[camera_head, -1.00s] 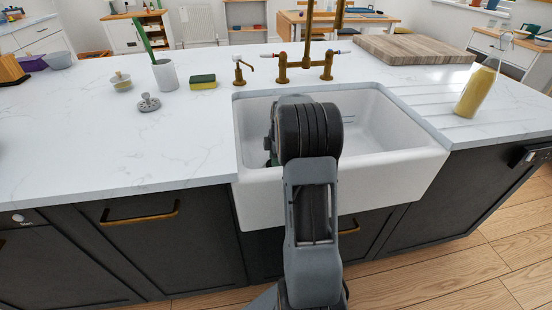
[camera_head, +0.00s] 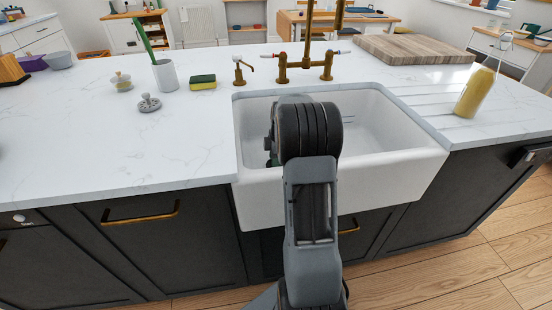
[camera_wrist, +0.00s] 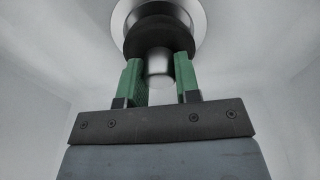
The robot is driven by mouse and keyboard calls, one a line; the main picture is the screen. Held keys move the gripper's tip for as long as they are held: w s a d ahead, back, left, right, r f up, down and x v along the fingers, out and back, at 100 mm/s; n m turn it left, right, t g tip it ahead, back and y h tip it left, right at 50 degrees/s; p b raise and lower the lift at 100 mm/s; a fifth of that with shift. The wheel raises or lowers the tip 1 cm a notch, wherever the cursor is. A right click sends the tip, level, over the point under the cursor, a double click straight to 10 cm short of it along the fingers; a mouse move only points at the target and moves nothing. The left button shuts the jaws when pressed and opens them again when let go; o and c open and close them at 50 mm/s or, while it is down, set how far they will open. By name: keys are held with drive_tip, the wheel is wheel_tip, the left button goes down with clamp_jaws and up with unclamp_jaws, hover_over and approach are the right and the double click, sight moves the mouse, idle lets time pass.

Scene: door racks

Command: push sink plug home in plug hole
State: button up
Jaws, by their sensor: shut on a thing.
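In the wrist view, the sink plug has a dark round body (camera_wrist: 158,38) and a pale metal knob. My gripper (camera_wrist: 159,66) has green fingers on either side of the knob and is shut on the plug. The metal plug hole (camera_wrist: 192,14) shows as a bright ring behind and around the plug's dark body. The plug overlaps the ring, and I cannot tell how deep it sits. In the head view, the white sink (camera_head: 385,130) is partly hidden by my arm, which also hides the plug and plug hole.
Brass taps (camera_head: 305,65) stand behind the sink. To the left are a sponge (camera_head: 203,82), a white cup (camera_head: 165,75) with a green-handled brush, and a grey strainer (camera_head: 149,103). A yellow bottle (camera_head: 474,92) and a wooden board (camera_head: 415,49) are at the right. Sink walls surround my gripper.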

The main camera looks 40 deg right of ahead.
drive_tip(key=shift+f+b, duration=0.9)
drive_tip(key=shift+f, duration=0.45)
drive_tip(key=o, duration=1)
drive_tip(key=r+p, duration=0.1)
drive_tip(key=r, duration=0.3)
drive_tip(key=d+r+p, duration=0.1)
drive_tip(key=r, duration=0.4)
drive_tip(key=r+p, duration=0.1)
drive_tip(key=r, duration=0.3)
drive_tip(key=shift+s+d+r, duration=0.3)
drive_tip(key=shift+s+r, duration=0.05)
drive_tip(key=shift+r, duration=0.05)
